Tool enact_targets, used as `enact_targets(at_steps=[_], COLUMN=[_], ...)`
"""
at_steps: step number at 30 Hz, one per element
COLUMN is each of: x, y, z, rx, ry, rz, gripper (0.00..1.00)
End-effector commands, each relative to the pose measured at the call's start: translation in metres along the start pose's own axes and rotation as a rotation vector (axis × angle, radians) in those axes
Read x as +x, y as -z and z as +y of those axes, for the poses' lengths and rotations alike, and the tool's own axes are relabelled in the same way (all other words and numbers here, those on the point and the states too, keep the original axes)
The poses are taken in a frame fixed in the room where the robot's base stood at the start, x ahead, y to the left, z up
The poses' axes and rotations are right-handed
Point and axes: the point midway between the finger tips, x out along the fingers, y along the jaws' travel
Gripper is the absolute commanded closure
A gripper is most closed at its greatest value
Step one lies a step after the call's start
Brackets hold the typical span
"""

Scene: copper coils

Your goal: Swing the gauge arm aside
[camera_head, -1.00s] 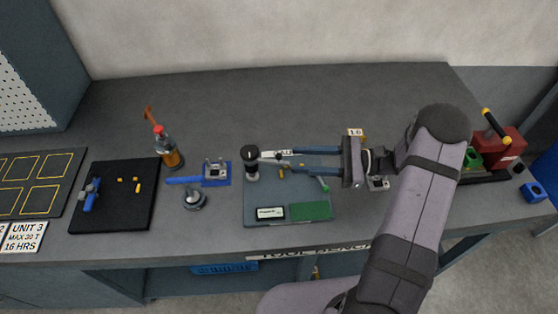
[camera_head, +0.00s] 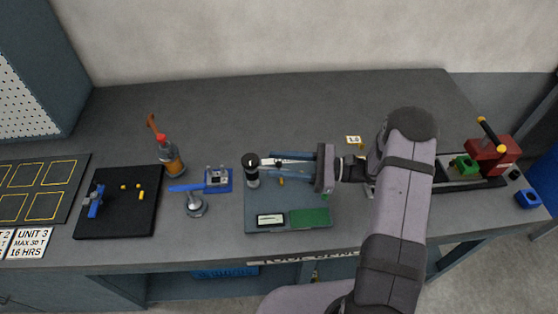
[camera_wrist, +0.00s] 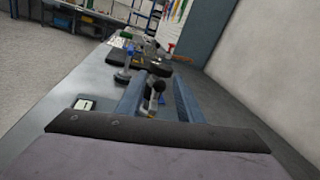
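The gauge has a black round-topped post (camera_head: 251,166) on a grey-blue base plate (camera_head: 262,200). Its thin pale gauge arm (camera_head: 272,162) reaches right from the post, and its far end runs among my fingers. My gripper (camera_head: 268,167) points left at the post with its two blue fingers apart. The pale arm appears to lie between them, but contact cannot be told. In the wrist view, my gripper (camera_wrist: 158,95) also shows spread fingers, with the black post (camera_wrist: 153,92) visible between them.
The plate carries a small display (camera_head: 270,220) and a green pad (camera_head: 310,217). Left stand a blue fixture (camera_head: 217,180), a silver round stand (camera_head: 195,206) and an amber bottle (camera_head: 170,160). A red machine (camera_head: 490,155) is at right. The back of the bench is clear.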

Motion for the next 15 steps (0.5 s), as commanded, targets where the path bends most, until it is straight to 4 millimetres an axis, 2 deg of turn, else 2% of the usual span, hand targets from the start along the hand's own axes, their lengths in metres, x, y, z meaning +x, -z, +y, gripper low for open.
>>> enact_targets(at_steps=[10, 14, 15], x=[0.0037, 0.0036, 0.0036], y=[0.0005, 0.0004, 0.0004], z=[0.0003, 0.0002, 0.0002], rx=[0.001, 0.001, 0.001], ry=[0.000, 0.000, 0.000], rz=[0.000, 0.000, 0.000], gripper=[0.66, 0.97, 1.00])
